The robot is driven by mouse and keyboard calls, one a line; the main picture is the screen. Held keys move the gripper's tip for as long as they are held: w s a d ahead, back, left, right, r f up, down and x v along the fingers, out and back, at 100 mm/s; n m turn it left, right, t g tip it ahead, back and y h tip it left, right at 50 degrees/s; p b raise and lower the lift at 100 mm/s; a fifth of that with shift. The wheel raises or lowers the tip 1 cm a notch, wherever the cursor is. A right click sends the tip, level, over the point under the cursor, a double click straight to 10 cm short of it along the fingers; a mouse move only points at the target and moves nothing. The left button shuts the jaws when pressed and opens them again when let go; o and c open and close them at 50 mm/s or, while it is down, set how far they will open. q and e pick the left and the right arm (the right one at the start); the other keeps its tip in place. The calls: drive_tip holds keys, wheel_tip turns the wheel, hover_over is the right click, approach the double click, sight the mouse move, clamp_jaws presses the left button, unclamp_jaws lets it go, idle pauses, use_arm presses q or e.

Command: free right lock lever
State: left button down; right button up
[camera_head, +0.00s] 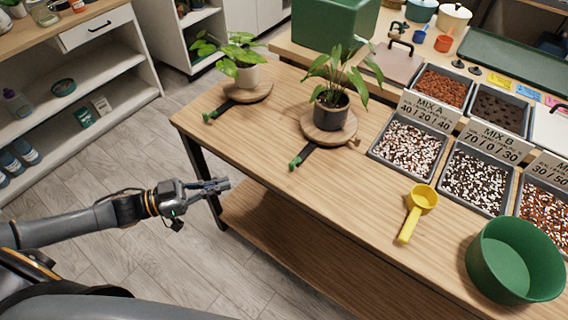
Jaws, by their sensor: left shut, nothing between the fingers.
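Two round wooden turntables stand on the wooden table (240,149). The right turntable (346,135) holds a leafy plant in a dark pot (331,112). Its lock lever (304,155) is a dark bar with a green tip, pointing toward the table's front edge. My right gripper is out of view.
A yellow scoop (421,199) and a green bowl (490,274) stand at the right. Grey trays of soil mixes (376,155) with label cards sit behind them. A green box (335,32) stands at the back. The tabletop between the levers is clear.

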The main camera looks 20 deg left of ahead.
sight(290, 168)
use_arm(q)
drive_tip(key=p+x, duration=0.1)
drive_tip(key=x, duration=1.2)
drive_tip(key=shift+d, duration=0.1)
drive_tip(key=shift+w+d+f+p, duration=0.1)
drive_tip(key=shift+w+d+p, duration=0.25)
drive_tip(key=shift+d, duration=0.15)
drive_tip(key=shift+s+d+n+t+y+p, duration=0.25)
drive_tip(key=shift+n+t+y+p, duration=0.15)
drive_tip(key=shift+t, duration=0.1)
